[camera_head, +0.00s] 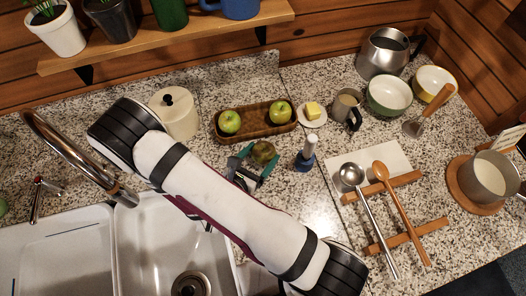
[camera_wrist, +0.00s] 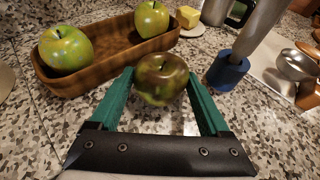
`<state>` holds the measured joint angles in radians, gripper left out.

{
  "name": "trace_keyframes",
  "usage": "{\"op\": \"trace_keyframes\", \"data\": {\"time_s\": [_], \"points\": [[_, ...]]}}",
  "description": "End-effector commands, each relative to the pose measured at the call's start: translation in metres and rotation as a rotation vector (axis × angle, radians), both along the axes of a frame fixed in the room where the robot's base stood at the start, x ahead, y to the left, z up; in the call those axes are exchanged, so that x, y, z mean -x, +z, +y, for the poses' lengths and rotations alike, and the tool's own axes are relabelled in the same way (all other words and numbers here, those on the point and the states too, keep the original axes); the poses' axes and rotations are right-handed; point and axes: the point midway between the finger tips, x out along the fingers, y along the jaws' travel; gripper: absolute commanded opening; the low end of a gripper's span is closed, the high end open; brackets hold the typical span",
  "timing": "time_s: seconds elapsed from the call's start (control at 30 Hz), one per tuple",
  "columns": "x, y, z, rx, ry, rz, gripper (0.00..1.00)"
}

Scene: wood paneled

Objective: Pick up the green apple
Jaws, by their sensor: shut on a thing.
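A dull green-brown apple (camera_head: 263,151) is between the two green fingers of my gripper (camera_head: 257,166), over the granite counter. In the wrist view the same apple (camera_wrist: 161,77) sits at the fingertips, with a finger against each side, and my gripper (camera_wrist: 160,90) is shut on it. I cannot tell whether it is clear of the counter. Two bright green apples, a left one (camera_head: 229,121) and a right one (camera_head: 280,111), lie in a brown wooden tray (camera_head: 254,120) just behind. They also show in the wrist view, left (camera_wrist: 66,49) and right (camera_wrist: 151,18).
A blue-based upright utensil (camera_head: 306,153) stands close to the right of my gripper. Butter on a dish (camera_head: 312,112), a metal mug (camera_head: 346,105) and a ladle (camera_head: 352,175) are further right. The sink (camera_head: 150,240) is front left.

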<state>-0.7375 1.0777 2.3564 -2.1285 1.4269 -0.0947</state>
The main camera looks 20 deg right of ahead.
Motion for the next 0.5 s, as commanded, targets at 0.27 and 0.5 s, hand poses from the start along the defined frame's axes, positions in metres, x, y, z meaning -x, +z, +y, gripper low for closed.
{"op": "trace_keyframes", "data": {"time_s": [0.27,0.5], "points": [[-0.001,0.020,0.001,-0.003,-0.001,-0.004,0.17],[0.000,0.081,0.000,-0.005,-0.001,-0.005,0.17]]}}
